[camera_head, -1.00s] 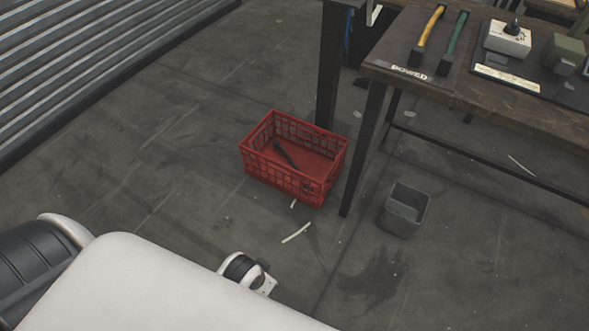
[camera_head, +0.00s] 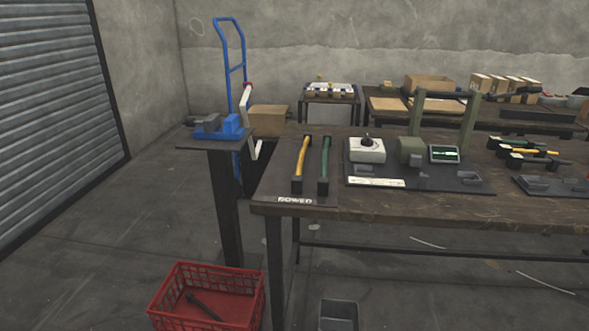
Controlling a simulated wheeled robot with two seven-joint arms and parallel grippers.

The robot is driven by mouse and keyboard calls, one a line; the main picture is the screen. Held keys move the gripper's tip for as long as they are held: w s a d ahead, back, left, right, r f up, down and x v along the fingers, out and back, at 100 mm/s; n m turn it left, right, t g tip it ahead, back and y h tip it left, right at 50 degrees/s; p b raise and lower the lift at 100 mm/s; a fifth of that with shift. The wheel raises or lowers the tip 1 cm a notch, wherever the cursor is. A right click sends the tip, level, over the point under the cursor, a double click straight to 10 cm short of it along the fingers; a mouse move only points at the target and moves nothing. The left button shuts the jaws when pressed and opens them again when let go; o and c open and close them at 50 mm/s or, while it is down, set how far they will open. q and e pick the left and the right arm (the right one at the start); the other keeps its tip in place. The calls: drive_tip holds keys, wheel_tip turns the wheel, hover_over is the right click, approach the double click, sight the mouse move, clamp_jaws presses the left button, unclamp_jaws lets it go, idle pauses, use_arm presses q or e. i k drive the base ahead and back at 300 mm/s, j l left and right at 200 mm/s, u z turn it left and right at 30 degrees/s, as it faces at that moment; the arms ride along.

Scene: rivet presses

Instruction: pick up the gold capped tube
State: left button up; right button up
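I cannot make out a gold capped tube for certain in the head view. A small table at the back (camera_head: 353,100) holds a rack of small pale and dark items (camera_head: 330,90), with a tiny yellowish spot at its top, too small to identify. Neither of my grippers is in view.
A dark wooden workbench (camera_head: 400,208) carries yellow (camera_head: 301,158) and green (camera_head: 324,160) handles, a white box (camera_head: 367,151) and a press frame. A blue vise (camera_head: 222,128) tops a stand at left. A red crate (camera_head: 208,296) and grey bin (camera_head: 339,314) are on the floor.

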sight(303, 158)
drive_tip(key=z, duration=3.55)
drive_tip(key=u, duration=3.95)
drive_tip(key=i+l+u, duration=0.1)
drive_tip(key=l+u, duration=0.2)
drive_tip(key=u, duration=0.2)
drive_tip(key=l+u, duration=0.3)
drive_tip(key=u, duration=0.15)
drive_tip(key=l+u, duration=0.35)
drive_tip(key=u, duration=0.15)
